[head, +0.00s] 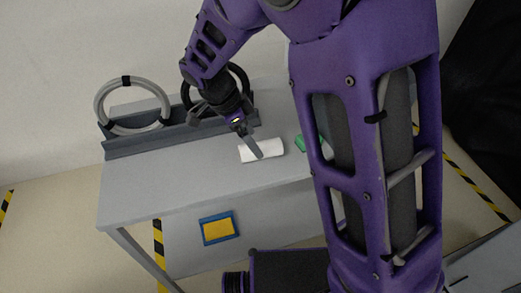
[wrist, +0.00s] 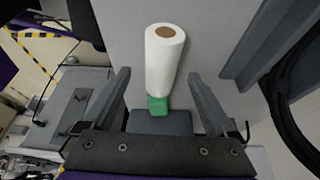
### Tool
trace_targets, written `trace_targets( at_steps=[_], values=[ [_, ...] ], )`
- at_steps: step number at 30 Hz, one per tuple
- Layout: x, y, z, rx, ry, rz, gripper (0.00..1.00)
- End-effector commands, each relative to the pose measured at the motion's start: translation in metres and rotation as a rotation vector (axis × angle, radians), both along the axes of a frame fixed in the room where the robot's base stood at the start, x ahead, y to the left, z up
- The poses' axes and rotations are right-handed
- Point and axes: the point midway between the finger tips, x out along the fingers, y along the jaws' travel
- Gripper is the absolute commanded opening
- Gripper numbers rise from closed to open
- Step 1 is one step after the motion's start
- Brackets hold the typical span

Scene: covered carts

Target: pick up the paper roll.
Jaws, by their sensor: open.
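The paper roll (head: 268,151) is white and lies on its side on the grey table, under my gripper (head: 249,138). One grey finger crosses in front of the roll in the head view. In the wrist view the paper roll (wrist: 164,62) shows its brown core end at the top. My gripper (wrist: 161,80) is open there, with one finger on each side of the roll's lower end. Clear gaps show between the fingers and the roll, and nothing is held. Whether the fingertips reach down to the roll's height I cannot tell.
A green object (head: 300,143) lies on the table (head: 165,178) right of the roll; green also shows below the roll in the wrist view (wrist: 157,106). A grey rail (head: 150,144) runs along the table's back, with a grey hose coil (head: 99,105) and a black coil (head: 245,78).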

Motion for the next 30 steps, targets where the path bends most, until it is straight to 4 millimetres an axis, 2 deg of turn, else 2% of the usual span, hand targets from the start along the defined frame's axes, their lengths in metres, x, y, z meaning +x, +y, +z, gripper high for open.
trace_targets(
  at_steps=[1,6,16,30],
  values=[
    [0.001,-0.005,-0.01,-0.003,0.004,-0.002,0.92],
    [0.005,-0.014,-0.03,-0.002,0.003,0.0,0.92],
    [0.006,-0.016,-0.035,0.0,0.001,0.002,0.9],
    [0.006,-0.016,-0.035,0.0,0.0,0.001,0.06]
  ],
)
